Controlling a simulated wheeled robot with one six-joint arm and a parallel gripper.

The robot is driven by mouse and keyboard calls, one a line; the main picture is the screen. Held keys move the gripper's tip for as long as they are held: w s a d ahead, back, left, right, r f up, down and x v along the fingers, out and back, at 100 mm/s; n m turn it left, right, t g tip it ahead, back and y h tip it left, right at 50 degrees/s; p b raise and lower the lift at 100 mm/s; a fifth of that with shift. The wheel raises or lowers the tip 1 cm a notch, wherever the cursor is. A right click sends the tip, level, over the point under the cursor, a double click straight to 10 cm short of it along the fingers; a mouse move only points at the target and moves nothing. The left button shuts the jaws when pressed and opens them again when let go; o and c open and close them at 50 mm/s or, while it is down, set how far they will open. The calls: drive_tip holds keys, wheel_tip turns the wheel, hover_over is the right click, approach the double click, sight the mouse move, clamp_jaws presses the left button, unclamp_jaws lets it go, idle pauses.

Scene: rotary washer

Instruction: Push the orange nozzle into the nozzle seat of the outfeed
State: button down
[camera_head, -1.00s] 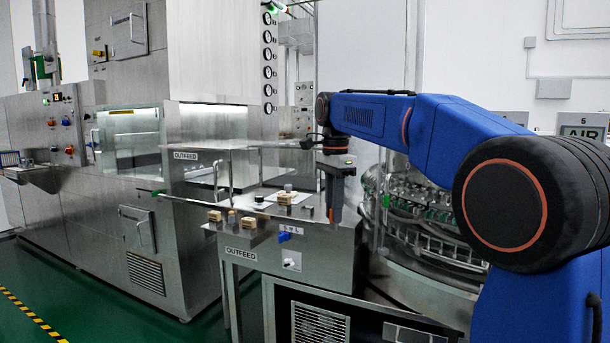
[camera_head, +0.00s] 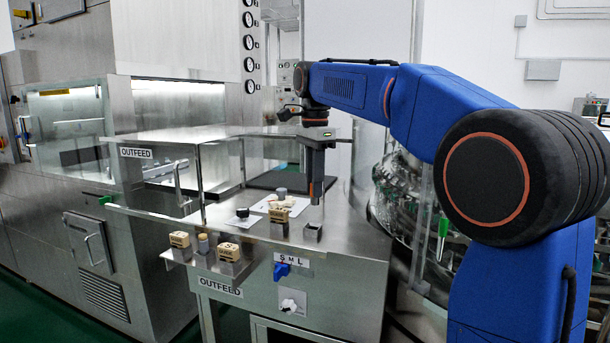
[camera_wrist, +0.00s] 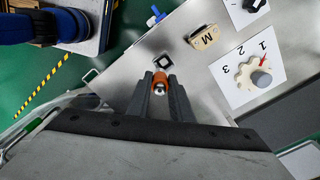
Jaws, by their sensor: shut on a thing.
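My gripper (camera_head: 317,180) points down above the right part of the outfeed table (camera_head: 340,222). It is shut on the orange nozzle (camera_wrist: 159,80), which sits between the fingertips in the wrist view, with its metal end showing. A small open-topped square metal fitting (camera_head: 313,231), perhaps the nozzle seat, stands on the table near its front right. The nozzle is above the table and apart from that fitting in the head view. The wrist view also has a small square fitting (camera_wrist: 163,61) just beyond the nozzle. I cannot tell the exact alignment.
A wooden M block (camera_wrist: 203,37) and a card with a numbered selector (camera_wrist: 260,75) lie beside the gripper. A black knob (camera_head: 242,213) is to the left. A blue switch (camera_head: 282,270) is on the front panel. A raised OUTFEED cover (camera_head: 180,143) stands behind left.

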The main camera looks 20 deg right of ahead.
drive_tip(key=shift+w, duration=0.5)
drive_tip(key=shift+f, duration=3.75)
drive_tip(key=shift+f, duration=0.5)
drive_tip(key=c, duration=1.5)
unclamp_jaws()
drive_tip(key=shift+r, duration=0.1)
